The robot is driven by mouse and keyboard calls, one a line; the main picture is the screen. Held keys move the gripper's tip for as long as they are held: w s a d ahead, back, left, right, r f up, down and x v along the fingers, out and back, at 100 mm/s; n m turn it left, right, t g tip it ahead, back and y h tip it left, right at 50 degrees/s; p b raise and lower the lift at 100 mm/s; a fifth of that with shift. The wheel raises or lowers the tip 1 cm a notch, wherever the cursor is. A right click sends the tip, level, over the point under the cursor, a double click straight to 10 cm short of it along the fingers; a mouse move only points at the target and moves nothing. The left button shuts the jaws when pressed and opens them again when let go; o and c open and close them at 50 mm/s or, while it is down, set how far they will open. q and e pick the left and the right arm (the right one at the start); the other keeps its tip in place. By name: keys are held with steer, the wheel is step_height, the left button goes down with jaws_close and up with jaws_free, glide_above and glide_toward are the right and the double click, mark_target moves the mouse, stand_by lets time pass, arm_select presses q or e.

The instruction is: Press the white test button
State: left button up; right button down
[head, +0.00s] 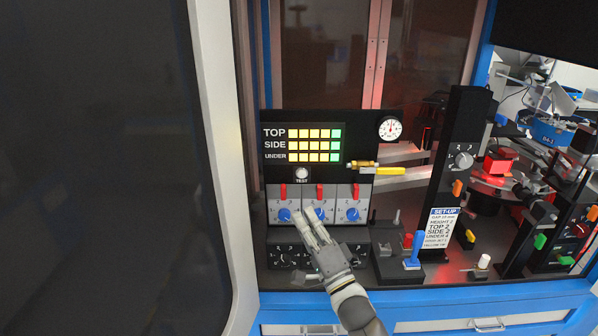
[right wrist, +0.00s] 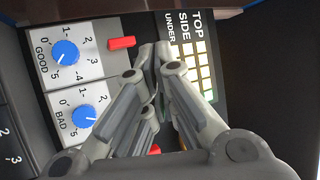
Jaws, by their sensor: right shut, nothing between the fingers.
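The white test button (head: 302,174) is a small round knob above the label TEST, below the lit indicator rows on the black panel. My right gripper (head: 309,213) comes up from below in the head view, with its fingers together and empty. Its fingertips are in front of the row of blue dials, below the button in the picture. In the right wrist view the gripper (right wrist: 164,55) points at the panel between a red switch and the TOP, SIDE, UNDER lights. The test button cannot be made out there; the fingers may hide it. My left gripper is not in view.
Blue dials (head: 352,214) and red switches (head: 319,190) sit close around the fingertips. A brass and yellow nozzle (head: 390,170) and a gauge (head: 389,128) are to the right. A blue lever (head: 413,250) stands at lower right. A large dark panel fills the left.

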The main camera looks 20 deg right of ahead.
mark_target(302, 174)
steer(key=r, duration=0.1)
steer(key=a+r+y, duration=0.1)
steer(key=r+t+y, duration=0.1)
steer(key=shift+w+a+r, duration=0.15)
steer(key=shift+a+r, duration=0.15)
steer(key=shift+w, duration=0.1)
steer(key=w+d+b, duration=0.2)
steer(key=w+b, duration=0.3)
steer(key=w, duration=0.3)
steer(key=shift+w+d, duration=0.15)
steer(key=shift+d, duration=0.1)
steer(key=shift+w, duration=0.1)
stand_by(1.1)
